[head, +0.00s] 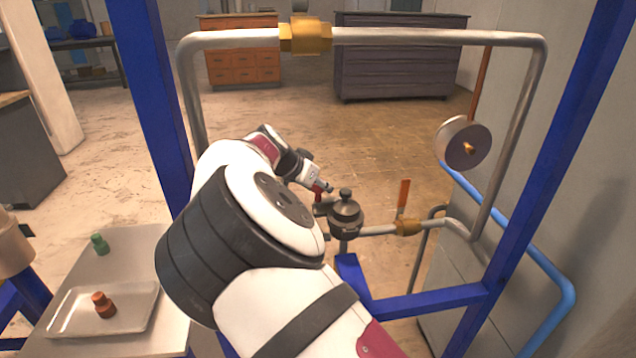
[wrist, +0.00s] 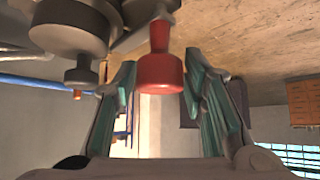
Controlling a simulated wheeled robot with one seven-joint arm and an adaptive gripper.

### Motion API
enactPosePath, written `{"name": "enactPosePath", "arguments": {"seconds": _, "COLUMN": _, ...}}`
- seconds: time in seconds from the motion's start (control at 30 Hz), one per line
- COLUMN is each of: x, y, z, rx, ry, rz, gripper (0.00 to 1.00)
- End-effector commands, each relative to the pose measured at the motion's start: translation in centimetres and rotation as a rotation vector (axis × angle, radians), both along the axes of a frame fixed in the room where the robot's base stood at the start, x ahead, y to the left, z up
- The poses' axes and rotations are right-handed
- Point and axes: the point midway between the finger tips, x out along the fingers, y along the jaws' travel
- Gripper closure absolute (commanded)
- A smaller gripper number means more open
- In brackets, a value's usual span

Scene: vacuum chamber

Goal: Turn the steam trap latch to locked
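The dark grey steam trap (head: 346,212) sits on the pipe in the middle of the head view. Its dark round body (wrist: 68,28) shows at the upper left of the wrist view. A red knob (wrist: 159,72), which looks like the latch handle, sticks out from a dark part beside it. My gripper (head: 322,186) is at the trap's left side in the head view, partly hidden by my arm. In the wrist view its teal-padded fingers (wrist: 159,80) stand open on both sides of the red knob, with narrow gaps. I cannot read the latch position.
A blue frame (head: 420,302) and grey pipes surround the trap. A red-handled valve (head: 404,196) is to its right, and a round gauge (head: 462,143) hangs farther right. A tray (head: 130,312) with a red-brown fitting (head: 103,305) lies at the lower left.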

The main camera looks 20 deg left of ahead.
Motion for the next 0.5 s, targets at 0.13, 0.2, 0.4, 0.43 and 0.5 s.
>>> {"name": "enactPosePath", "arguments": {"seconds": 0.13, "x": 0.1, "y": 0.0, "z": 0.1, "rx": 0.000, "ry": -0.002, "rz": 0.001, "gripper": 0.48}}
{"name": "enactPosePath", "arguments": {"seconds": 0.2, "x": 0.1, "y": 0.0, "z": 0.1, "rx": 0.000, "ry": -0.002, "rz": 0.001, "gripper": 0.48}}
{"name": "enactPosePath", "arguments": {"seconds": 0.4, "x": -0.3, "y": 0.1, "z": 0.6, "rx": 0.001, "ry": -0.003, "rz": 0.002, "gripper": 0.48}}
{"name": "enactPosePath", "arguments": {"seconds": 0.43, "x": -0.5, "y": 0.2, "z": 0.8, "rx": 0.001, "ry": -0.003, "rz": 0.002, "gripper": 0.48}}
{"name": "enactPosePath", "arguments": {"seconds": 0.5, "x": -1.1, "y": 0.4, "z": 1.6, "rx": 0.003, "ry": -0.004, "rz": 0.002, "gripper": 0.48}}
